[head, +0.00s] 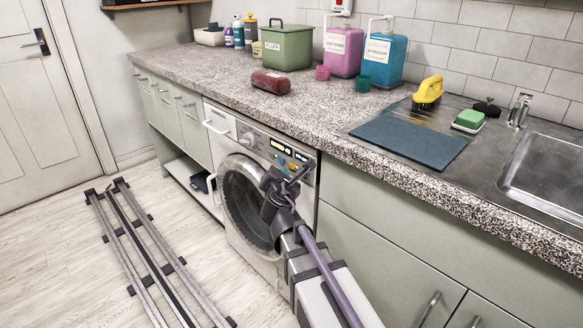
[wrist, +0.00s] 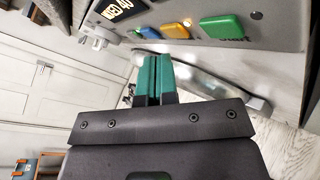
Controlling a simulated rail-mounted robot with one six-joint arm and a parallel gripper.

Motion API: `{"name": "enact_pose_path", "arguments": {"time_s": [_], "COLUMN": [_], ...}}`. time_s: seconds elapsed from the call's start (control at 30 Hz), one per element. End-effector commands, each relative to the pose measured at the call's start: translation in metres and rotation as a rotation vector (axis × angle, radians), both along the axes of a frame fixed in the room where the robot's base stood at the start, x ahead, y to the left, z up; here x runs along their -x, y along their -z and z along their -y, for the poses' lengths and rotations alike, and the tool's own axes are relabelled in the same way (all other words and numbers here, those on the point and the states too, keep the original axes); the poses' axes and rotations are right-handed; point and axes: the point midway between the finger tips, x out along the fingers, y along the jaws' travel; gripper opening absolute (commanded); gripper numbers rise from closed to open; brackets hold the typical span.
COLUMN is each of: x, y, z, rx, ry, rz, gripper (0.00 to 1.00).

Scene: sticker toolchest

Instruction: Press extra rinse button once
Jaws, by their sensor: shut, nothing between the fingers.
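The white washing machine (head: 243,222) stands under the counter, its control panel at the top right front. In the wrist view the panel shows a lit display (wrist: 120,9), a blue button (wrist: 149,32), an orange-yellow button (wrist: 176,31) and a green button (wrist: 221,27) with lettering that looks like "START". I cannot read an extra rinse label on any button. My gripper (wrist: 153,60) is shut and empty, its teal fingertips just below the blue and yellow buttons in the picture. I cannot tell whether they touch the panel. In the head view my gripper (head: 296,180) partly covers the machine's front.
The machine's round door (head: 238,190) lies below the panel. The counter (head: 330,118) overhangs above, holding a green bin (head: 286,48), pink (head: 343,52) and blue (head: 384,60) dispensers, and a dark red object (head: 271,82). The floor to the left has rails (head: 150,260).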

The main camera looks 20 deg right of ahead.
Motion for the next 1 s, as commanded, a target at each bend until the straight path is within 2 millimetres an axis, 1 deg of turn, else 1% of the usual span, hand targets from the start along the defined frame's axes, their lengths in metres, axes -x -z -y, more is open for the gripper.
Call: {"name": "enact_pose_path", "arguments": {"time_s": [0.5, 0.63, 1.0], "x": [0.021, 0.022, 0.022], "y": [0.000, 0.000, 0.000], "z": [-0.041, -0.045, -0.044], "rx": [0.001, 0.000, 0.000], "ry": [-0.002, 0.000, 0.000], "rz": [0.000, 0.000, 0.000], "gripper": [0.00, 0.00, 0.00]}}
